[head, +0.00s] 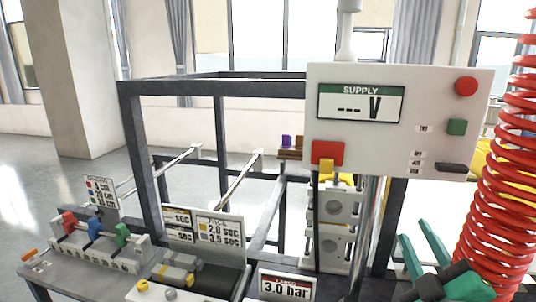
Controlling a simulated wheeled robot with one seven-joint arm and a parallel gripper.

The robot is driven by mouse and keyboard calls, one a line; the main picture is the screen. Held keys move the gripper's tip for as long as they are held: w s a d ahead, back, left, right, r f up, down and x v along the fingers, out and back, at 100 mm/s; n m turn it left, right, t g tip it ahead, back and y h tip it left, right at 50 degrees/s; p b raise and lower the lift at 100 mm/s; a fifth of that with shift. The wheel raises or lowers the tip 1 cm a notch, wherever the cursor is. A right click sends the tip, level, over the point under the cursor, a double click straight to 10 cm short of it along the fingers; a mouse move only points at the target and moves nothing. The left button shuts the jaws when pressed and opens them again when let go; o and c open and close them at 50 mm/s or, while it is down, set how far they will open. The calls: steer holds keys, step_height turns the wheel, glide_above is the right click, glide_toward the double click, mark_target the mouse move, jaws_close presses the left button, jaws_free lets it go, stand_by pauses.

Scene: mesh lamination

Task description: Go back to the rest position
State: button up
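My gripper (415,231) is at the bottom right of the head view. Its two teal fingers point up and to the left and stand apart, with nothing seen between them. It appears in front of the frame's lower right part, left of a red coil. The rest of my arm is mostly out of view, so its full pose cannot be told.
A dark metal frame (130,130) fills the middle. A supply panel (420,135) with red and green buttons hangs at its upper right. A red coiled hose (500,190) stands at the right. A bench with colored levers (95,228) is at lower left. Floor at left is clear.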

steer(key=w+a+f+m, duration=0.1)
steer(key=a+f+m, duration=0.25)
steer(key=f, duration=0.45)
steer(key=a+f+m, duration=0.3)
steer(key=a+f, duration=0.1)
steer(key=f, duration=0.5)
steer(key=s+a+f+m+g+h, duration=0.1)
steer(key=s+a+f+m, duration=0.15)
steer(key=a+f, duration=0.35)
steer(key=s+a+f+m+g, duration=0.1)
steer(key=s+a+f, duration=0.3)
steer(key=f, duration=0.4)
steer(key=s+a+f+y, duration=0.1)
steer(key=s+a+f, duration=0.2)
steer(key=s, duration=0.6)
steer(key=s+a+f+g+y, duration=0.1)
steer(key=s+a+f, duration=0.2)
steer(key=s, duration=0.6)
steer(key=s+a+f+y, duration=0.2)
steer(key=s+a+f, duration=0.2)
steer(key=s, duration=0.5)
steer(key=shift+s+a+n+g, duration=0.3)
steer(key=shift+a+g, duration=0.1)
steer(key=shift+a, duration=0.7)
